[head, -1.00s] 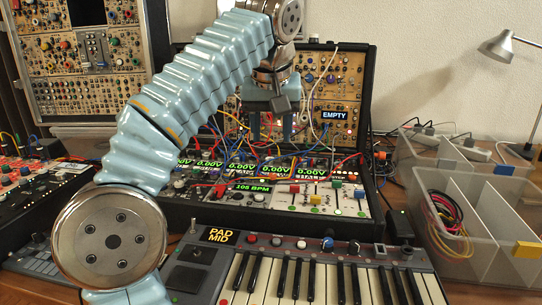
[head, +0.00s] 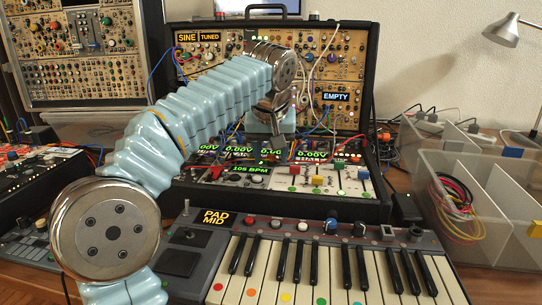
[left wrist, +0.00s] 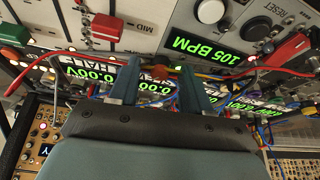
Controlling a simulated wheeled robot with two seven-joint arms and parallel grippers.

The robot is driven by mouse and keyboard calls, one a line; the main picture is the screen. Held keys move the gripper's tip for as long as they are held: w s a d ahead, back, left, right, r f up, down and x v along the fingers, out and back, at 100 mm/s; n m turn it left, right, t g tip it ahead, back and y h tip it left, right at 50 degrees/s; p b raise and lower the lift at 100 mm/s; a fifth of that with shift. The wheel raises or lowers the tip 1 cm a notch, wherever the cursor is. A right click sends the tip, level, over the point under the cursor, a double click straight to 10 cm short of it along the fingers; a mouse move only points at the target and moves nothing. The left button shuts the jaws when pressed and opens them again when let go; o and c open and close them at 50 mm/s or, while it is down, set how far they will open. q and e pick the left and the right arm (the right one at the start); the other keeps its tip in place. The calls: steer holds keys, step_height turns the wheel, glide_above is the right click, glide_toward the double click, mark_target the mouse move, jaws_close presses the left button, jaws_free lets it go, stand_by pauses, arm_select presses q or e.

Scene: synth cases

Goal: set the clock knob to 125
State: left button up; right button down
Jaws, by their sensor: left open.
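The clock display (head: 250,169) reads 105 BPM on the lower panel of the open synth case. My left gripper (head: 270,130) hangs over the case, above and behind the display. In the left wrist view the left gripper (left wrist: 157,82) is open, its two fingers apart with nothing held, below the knob in the picture. My right gripper is not in view.
Patch cables (left wrist: 55,55) run close around the fingers. Coloured faders (head: 317,180) stand right of the display. A keyboard (head: 310,265) lies in front of the case. A clear divided bin (head: 490,215) with cables stands at right.

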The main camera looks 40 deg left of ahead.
arm_select(q)
steer(key=shift+c, duration=0.2)
jaws_close()
stand_by(0.3)
steer(key=m+p, duration=0.1)
steer(key=m+h, duration=0.1)
steer(key=shift+a+r+m+t+p, duration=0.15)
steer(key=shift+m+t+p, duration=0.15)
steer(key=shift+m+p, duration=0.1)
steer(key=m+p, duration=0.1)
steer(key=m, duration=0.1)
steer(key=m+h+p, duration=0.1)
steer(key=m, duration=0.1)
steer(key=shift+a+h, duration=0.2)
steer(key=shift+h, duration=0.1)
steer(key=shift+a+m+h+p, duration=0.1)
steer(key=shift+m+h+p, duration=0.35)
steer(key=shift+m+p, duration=0.55)
steer(key=shift+a+m+h+p, duration=0.1)
steer(key=shift+m+h+p, duration=0.35)
steer(key=shift+m, duration=0.95)
